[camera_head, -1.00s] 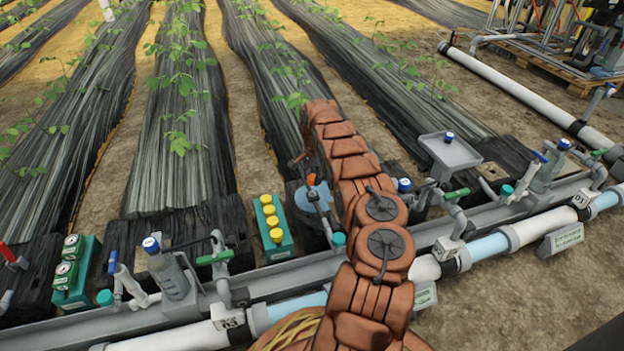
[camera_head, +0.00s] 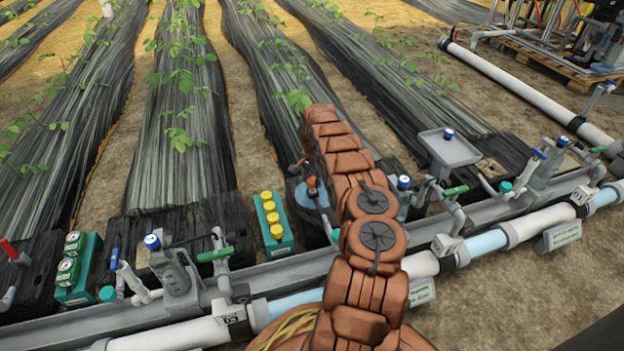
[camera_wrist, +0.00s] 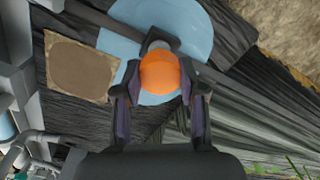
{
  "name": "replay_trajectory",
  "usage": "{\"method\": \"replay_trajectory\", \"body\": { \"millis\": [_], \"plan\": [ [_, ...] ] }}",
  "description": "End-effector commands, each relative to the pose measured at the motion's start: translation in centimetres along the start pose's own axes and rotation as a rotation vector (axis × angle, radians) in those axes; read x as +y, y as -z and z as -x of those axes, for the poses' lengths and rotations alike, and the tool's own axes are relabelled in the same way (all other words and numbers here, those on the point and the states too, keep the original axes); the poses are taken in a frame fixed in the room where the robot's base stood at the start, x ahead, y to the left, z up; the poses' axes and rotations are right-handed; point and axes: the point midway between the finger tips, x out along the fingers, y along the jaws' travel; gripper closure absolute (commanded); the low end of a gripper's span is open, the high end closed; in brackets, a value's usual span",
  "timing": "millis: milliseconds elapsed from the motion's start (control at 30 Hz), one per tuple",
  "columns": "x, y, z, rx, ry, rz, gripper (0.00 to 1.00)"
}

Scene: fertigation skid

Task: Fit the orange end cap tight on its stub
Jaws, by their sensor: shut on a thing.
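The orange end cap (camera_wrist: 160,72) shows as a round orange face in the wrist view, between the two dark fingers of my gripper (camera_wrist: 160,80), which is shut on it. A grey fitting (camera_wrist: 157,46) shows just beyond the cap, on a grey pipe that crosses a light blue round dish; it appears to be the stub. The cap hides most of it, so I cannot tell how far the cap sits on it. In the head view the cap (camera_head: 311,182) is a small orange spot above the blue dish, left of my arm, which hides the gripper.
A green box with yellow caps (camera_head: 273,222) stands left of the blue dish (camera_head: 305,196). A valve with a green handle (camera_head: 215,254) and a clear bottle with a blue cap (camera_head: 172,268) are farther left. A grey tray (camera_head: 450,150) stands to the right.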

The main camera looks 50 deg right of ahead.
Motion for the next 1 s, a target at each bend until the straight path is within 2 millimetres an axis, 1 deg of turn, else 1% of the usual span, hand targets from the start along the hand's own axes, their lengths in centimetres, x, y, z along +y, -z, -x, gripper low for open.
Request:
{"method": "replay_trajectory", "body": {
  "millis": [1000],
  "plan": [
    [0.03,-0.12,-0.88,0.0,0.0,0.0,0.78]
  ]
}}
